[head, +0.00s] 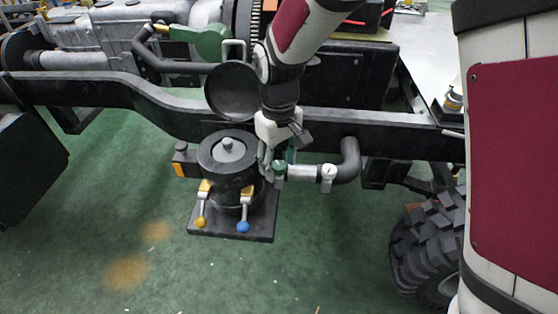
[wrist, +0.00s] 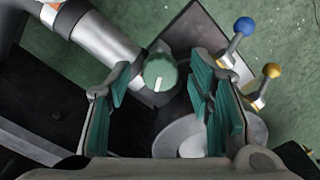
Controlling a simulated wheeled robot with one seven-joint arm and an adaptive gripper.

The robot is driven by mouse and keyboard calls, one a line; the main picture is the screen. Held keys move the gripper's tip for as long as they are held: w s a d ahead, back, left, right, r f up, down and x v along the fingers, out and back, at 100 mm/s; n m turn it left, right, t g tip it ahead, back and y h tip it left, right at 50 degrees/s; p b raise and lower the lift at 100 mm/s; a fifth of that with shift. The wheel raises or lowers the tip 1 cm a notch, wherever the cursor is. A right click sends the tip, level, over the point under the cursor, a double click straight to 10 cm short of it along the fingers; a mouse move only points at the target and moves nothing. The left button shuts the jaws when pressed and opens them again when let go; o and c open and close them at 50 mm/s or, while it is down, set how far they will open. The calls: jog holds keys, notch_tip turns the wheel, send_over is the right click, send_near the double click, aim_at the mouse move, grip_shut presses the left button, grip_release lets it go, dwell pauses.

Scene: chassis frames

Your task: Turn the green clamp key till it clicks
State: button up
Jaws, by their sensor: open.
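The green clamp key (wrist: 160,74) is a round green knob with a white line on its face, at the end of a silver pipe fitting (wrist: 103,40) in the wrist view. In the head view the key (head: 280,168) is small, at the left end of the silver pipe (head: 303,172). My gripper (wrist: 158,84) is open, with a green-padded finger on either side of the key in the picture and no contact showing. In the head view my gripper (head: 277,154) hangs just above the key, partly hiding it. How deep the key sits between the fingertips I cannot tell.
A black round housing (head: 228,160) stands just left of my gripper, with a yellow-knobbed lever (head: 201,220) and a blue-knobbed lever (head: 243,225) on its front. An open round black lid (head: 233,91) is behind. A chassis rail (head: 400,129) runs behind; green floor is clear in front.

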grip_shut()
jog(key=shift+m+p, duration=0.3)
jog(key=shift+p, duration=0.05)
jog(key=m+p, duration=0.4)
jog(key=m, duration=0.1)
jog(key=shift+r+m, duration=0.15)
jog(key=shift+m, duration=0.15)
jog(key=m+p, duration=0.4)
jog(key=m, duration=0.1)
jog(key=shift+m, duration=0.4)
grip_release()
